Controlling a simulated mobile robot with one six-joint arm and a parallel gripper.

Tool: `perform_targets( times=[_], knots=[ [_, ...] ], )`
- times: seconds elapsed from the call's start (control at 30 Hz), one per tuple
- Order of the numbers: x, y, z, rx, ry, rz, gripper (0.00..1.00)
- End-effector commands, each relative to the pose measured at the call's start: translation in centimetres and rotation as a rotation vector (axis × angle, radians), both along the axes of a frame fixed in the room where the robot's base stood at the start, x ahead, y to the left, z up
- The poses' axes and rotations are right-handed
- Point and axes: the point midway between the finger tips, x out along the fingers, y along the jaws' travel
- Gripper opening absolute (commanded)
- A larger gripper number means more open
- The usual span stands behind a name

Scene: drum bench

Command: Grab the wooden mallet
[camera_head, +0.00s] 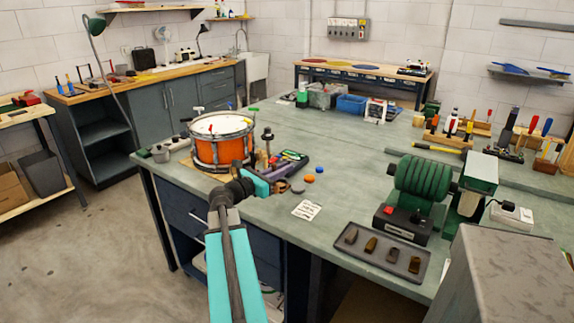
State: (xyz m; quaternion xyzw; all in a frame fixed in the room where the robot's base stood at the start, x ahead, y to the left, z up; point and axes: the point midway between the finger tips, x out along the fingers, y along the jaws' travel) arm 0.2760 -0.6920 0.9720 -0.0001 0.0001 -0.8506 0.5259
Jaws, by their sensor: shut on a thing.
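My gripper (268,183), with teal fingers, reaches over the front left part of the green bench. It is shut on a small brown, rounded piece (281,186) at its fingertips. This looks like part of the wooden mallet, but it is small and mostly hidden, so its handle and tilt cannot be made out. The gripper is low over the bench top, in front of a dark tray (292,158) of small tools. I cannot tell whether the held piece touches the bench.
An orange snare drum (222,150) stands behind and left of the gripper. Orange (309,179) and blue (320,170) discs and a printed card (307,210) lie to the right. A green-drum machine (420,185) and a dark tray of blocks (350,238) stand further right. The bench's middle is clear.

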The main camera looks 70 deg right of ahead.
Motion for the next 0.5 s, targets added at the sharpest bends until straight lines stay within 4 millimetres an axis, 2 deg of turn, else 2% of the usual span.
perform_targets(
  times=[0.03,0.2,0.5],
  knots=[
    [-0.3,1.0,0.1,0.0,-0.001,0.001,0.0],
    [-0.6,3.1,0.3,-0.001,0.0,0.001,0.0],
    [-1.0,5.2,0.5,0.0,0.0,0.0,0.0]
  ],
)
